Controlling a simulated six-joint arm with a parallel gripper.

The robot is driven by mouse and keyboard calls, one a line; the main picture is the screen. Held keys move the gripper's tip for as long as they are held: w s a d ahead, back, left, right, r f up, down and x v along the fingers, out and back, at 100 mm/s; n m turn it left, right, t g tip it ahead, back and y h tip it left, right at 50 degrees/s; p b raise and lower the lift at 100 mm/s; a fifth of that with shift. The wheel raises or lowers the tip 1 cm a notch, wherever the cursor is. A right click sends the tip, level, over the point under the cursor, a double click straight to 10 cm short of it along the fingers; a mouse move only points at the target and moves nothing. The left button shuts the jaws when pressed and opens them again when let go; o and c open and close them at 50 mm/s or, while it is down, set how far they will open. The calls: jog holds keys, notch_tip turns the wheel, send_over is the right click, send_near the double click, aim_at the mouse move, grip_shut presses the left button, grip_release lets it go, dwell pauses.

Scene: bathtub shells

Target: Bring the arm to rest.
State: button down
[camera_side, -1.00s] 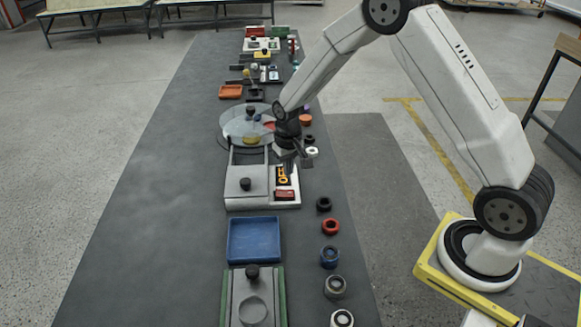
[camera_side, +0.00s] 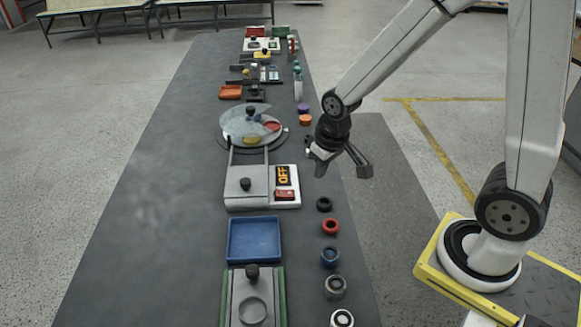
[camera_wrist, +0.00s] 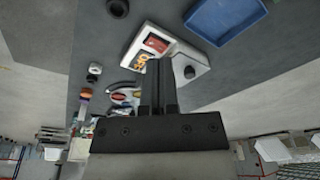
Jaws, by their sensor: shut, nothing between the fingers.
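In the wrist view the two fingers (camera_wrist: 158,68) are together and hold nothing. They partly cover the control box (camera_wrist: 187,50). The control box (camera_side: 238,200) has a red switch (camera_side: 285,195), a display (camera_side: 284,175) reading OFF and a black knob (camera_side: 245,184).
A round clear-covered dish (camera_side: 240,135) sits behind the box. A blue tray (camera_side: 231,240) lies in front of it. Several rings, including a red one (camera_side: 330,226), line the table's right edge. The table's left part (camera_side: 150,200) is clear, as is the air around my gripper.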

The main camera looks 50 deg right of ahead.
jog(key=shift+n+t, duration=0.3)
jog(key=shift+n, duration=0.1)
jog(key=s, duration=0.3)
jog(key=s+r, duration=0.1)
jog(key=s, duration=0.1)
jog(key=shift+s+a, duration=0.2)
jog(key=shift+a, duration=0.2)
